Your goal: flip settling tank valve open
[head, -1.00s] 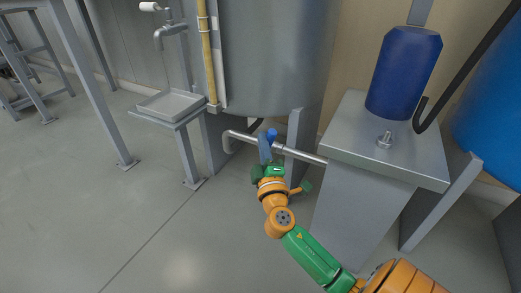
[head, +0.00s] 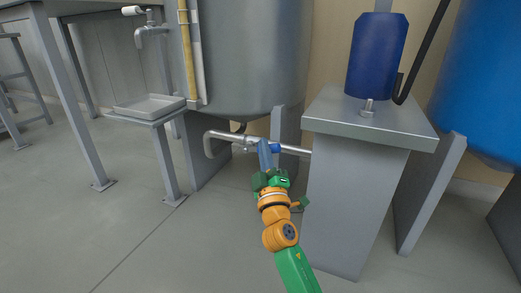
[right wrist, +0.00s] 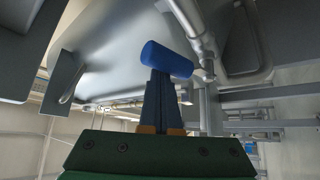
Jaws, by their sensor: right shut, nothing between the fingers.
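The valve is on a thin metal pipe (head: 225,135) that runs low beneath the grey tank (head: 250,50). Its blue handle (head: 275,148) is beside the pipe, just right of my fingertips. In the right wrist view the handle (right wrist: 167,59) is a rounded blue bar lying crosswise just beyond the fingertips. My right gripper (head: 263,147) is shut and empty, with its blue fingers (right wrist: 157,78) at the handle. They look to be touching it or very close. The fingers and gripper partly hide the valve body. My left gripper is not in view.
A grey pedestal (head: 355,180) with a dark blue cylinder (head: 377,55) on it stands close on the right. A large blue tank (head: 485,85) is far right. Floor is open at left front.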

